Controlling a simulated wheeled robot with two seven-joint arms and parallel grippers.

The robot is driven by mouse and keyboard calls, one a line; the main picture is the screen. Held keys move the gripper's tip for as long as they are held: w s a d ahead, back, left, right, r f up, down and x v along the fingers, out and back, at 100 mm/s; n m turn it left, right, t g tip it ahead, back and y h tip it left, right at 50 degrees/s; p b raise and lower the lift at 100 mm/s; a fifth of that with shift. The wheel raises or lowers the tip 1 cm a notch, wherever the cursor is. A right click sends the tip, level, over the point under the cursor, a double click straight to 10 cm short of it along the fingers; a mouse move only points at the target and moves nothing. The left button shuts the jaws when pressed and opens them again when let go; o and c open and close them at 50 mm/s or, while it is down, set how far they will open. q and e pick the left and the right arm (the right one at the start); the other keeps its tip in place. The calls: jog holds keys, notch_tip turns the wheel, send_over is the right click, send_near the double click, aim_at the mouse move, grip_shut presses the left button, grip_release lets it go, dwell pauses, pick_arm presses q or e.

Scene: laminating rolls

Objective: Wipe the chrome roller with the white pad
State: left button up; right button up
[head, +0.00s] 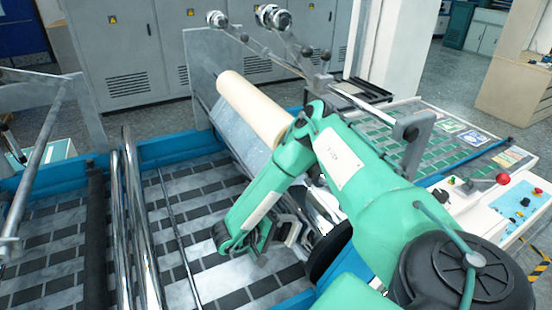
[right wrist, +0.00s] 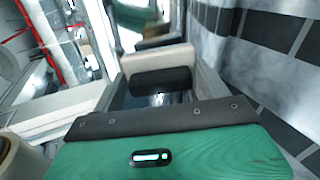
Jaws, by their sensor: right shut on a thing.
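Polished chrome rollers (head: 143,235) run lengthwise at the left of the machine in the head view; which one is the task's roller I cannot tell. My right gripper (head: 283,236) is to their right, low over the grey-and-black patterned web, apart from them. In the right wrist view my right gripper (right wrist: 160,88) is shut on a pale block with a dark face, which looks like the white pad (right wrist: 158,58). Its underside is hidden. In the head view my arm and the jaws mostly hide the pad. My left gripper is not in view.
A cream roll (head: 250,105) lies behind my right arm. Blue frame rails (head: 185,148) and a thin rod (head: 178,240) cross the machine. A control panel with a red button (head: 502,179) stands at the right. Grey cabinets (head: 140,50) line the back.

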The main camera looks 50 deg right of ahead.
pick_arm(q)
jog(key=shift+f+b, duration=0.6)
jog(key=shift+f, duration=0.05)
pick_arm(e)
jog(key=w+d, duration=0.1)
jog(key=w, duration=0.1)
jog(key=w+d, duration=0.1)
jog(key=d, duration=0.1)
jog(key=shift+w+d+f, duration=0.15)
jog(key=shift+w, duration=0.25)
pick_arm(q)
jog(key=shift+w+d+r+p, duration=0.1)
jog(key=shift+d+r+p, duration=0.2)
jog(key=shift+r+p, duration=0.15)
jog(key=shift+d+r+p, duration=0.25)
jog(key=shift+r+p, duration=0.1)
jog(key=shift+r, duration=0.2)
pick_arm(e)
jog(key=v, duration=0.2)
jog(key=w+v, duration=0.1)
jog(key=v, duration=0.1)
jog(key=shift+d, duration=0.1)
